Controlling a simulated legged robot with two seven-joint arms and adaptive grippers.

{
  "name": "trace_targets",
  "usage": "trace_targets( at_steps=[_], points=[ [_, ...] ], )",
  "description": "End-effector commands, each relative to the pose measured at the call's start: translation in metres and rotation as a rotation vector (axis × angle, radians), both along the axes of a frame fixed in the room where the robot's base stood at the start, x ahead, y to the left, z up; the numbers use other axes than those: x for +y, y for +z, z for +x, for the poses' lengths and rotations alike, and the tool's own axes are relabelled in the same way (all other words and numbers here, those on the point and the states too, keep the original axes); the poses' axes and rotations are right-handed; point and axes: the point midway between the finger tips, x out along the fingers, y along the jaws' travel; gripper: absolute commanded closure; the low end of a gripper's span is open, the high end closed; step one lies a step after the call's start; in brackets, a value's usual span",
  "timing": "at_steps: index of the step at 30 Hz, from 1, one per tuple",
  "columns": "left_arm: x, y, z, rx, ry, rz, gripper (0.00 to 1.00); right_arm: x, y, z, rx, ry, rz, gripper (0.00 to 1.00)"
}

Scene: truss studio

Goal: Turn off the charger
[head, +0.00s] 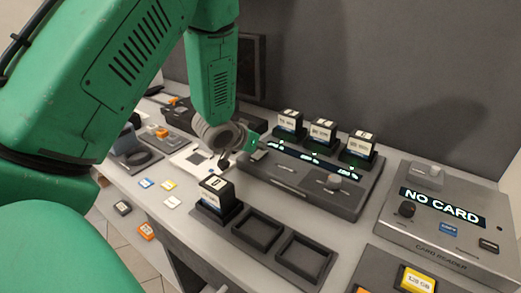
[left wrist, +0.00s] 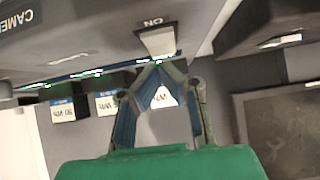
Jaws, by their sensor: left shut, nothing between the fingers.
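The charger (head: 300,190) is a long dark grey box on the table, with several small green-lit displays and three black batteries (head: 322,132) standing in its back. A pale switch (left wrist: 158,40) marked ON shows in the left wrist view, where the charger (left wrist: 90,35) appears upside down. My left gripper (head: 245,153) is at the charger's left end. In the left wrist view its fingertips (left wrist: 157,66) are shut together with nothing between them, right by the switch; whether they touch it I cannot tell. My right gripper is not in view.
A tray (head: 270,255) in front of the charger holds one battery (head: 215,197) and has two empty slots. A card reader (head: 440,222) reading NO CARD stands at right. Small cards (head: 168,185) lie at left. A dark grey wall rises behind.

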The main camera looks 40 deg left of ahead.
Motion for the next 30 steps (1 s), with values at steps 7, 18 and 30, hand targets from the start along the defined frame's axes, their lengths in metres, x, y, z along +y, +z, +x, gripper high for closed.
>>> trace_targets(
  at_steps=[7, 18, 30],
  points=[
    [0.002, -0.011, 0.001, 0.000, 0.000, -0.002, 1.00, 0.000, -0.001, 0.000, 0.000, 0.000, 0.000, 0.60],
    [0.002, -0.014, 0.002, 0.001, 0.001, -0.002, 1.00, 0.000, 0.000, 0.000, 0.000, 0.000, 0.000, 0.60],
    [0.001, -0.016, -0.006, 0.006, 0.001, -0.004, 1.00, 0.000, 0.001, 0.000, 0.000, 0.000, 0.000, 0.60]
  ],
)
